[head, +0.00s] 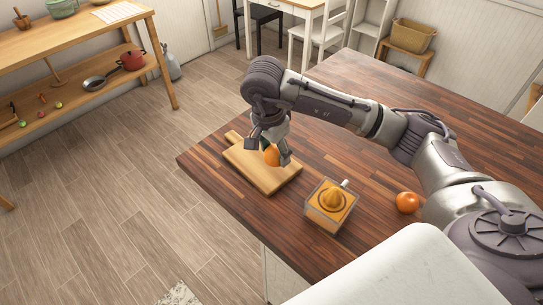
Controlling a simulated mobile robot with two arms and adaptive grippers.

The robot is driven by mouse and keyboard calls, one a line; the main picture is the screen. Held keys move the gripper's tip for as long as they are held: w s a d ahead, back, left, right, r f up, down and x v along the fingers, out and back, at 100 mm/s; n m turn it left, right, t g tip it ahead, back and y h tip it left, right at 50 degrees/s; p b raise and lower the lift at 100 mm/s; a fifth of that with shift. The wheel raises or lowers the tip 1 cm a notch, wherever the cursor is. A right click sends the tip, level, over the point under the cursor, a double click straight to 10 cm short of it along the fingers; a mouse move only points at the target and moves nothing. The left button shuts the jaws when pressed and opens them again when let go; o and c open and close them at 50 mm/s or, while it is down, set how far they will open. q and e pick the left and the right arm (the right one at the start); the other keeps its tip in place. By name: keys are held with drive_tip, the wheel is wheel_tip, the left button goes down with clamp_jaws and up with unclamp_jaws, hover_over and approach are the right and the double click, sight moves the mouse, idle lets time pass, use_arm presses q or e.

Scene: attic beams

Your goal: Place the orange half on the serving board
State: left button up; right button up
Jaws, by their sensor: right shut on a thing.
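The orange half (271,156) is between the fingers of my right gripper (268,152), which is shut on it. The gripper points down over the wooden serving board (262,178), near its upper right part. I cannot tell whether the orange half touches the board. The board lies flat near the left corner of the dark wood table, its handle toward the upper left. My left gripper is not in view.
A citrus juicer (331,202) stands right of the board, near the table's front edge. A whole orange (407,202) sits farther right, near my right arm. The dark wood table (230,209) has bare room around the board. A shelf unit (84,98) stands at the left.

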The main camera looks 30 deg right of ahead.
sight(273, 169)
drive_tip(key=shift+w+a+f, duration=0.15)
drive_tip(key=shift+w+f, duration=0.05)
drive_tip(key=shift+w, duration=0.15)
drive_tip(key=shift+f, duration=0.2)
wheel_tip(273, 169, down, 3)
drive_tip(key=shift+f+p, duration=0.15)
drive_tip(key=shift+p, duration=0.7)
drive_tip(key=shift+f, duration=0.25)
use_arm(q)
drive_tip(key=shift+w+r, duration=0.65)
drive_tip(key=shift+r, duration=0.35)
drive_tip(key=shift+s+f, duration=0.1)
use_arm(e)
drive_tip(key=shift+f+b, duration=0.2)
drive_tip(key=shift+b, duration=0.1)
drive_tip(key=o, duration=1.1)
drive_tip(key=shift+r, duration=0.1)
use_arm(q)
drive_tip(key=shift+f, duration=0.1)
